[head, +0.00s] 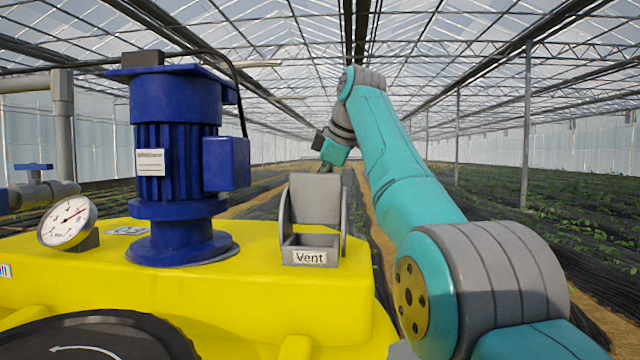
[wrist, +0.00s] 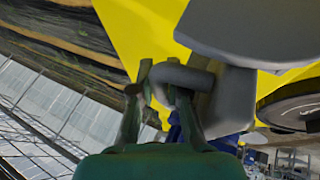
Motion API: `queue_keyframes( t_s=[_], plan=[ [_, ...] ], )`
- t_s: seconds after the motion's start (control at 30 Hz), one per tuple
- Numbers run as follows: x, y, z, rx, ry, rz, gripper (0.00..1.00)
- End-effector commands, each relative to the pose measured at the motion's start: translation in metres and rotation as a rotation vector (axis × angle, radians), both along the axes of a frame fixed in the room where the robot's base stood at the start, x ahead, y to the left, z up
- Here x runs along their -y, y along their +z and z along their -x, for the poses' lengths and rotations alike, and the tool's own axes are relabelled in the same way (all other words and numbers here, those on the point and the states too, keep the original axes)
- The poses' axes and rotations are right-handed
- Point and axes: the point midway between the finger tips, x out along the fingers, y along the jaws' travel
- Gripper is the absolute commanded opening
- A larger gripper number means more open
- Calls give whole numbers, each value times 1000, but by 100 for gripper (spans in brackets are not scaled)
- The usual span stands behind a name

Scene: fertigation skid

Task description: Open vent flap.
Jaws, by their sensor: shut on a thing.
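The grey vent flap (head: 315,200) stands raised, close to upright, above a small grey housing labelled "Vent" (head: 309,257) on the yellow tank top. The housing shows an open front below the flap. My gripper (head: 326,164) is at the flap's far upper edge, its fingertips mostly hidden behind the flap. In the wrist view my gripper (wrist: 161,88) has its two fingers around a grey bent handle (wrist: 182,76) and is shut on it. The handle joins the flap's grey body (wrist: 262,28).
A blue motor (head: 178,160) and a pressure gauge (head: 67,221) stand left of the vent on the yellow tank (head: 200,300). A black round lid (head: 90,338) is at the front left. Crop rows and open floor lie beyond the tank.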

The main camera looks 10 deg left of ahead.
Motion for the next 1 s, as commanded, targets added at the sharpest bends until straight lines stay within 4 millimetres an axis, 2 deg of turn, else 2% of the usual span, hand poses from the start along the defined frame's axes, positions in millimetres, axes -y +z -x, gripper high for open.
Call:
queue_keyframes(
  t_s=[0.9,0.93,1.0],
  plan=[
    [3,-3,-5,5,-8,0,0],
    [3,-3,-6,5,-8,0,24],
    [3,-3,-5,4,-8,0,41]
  ],
)
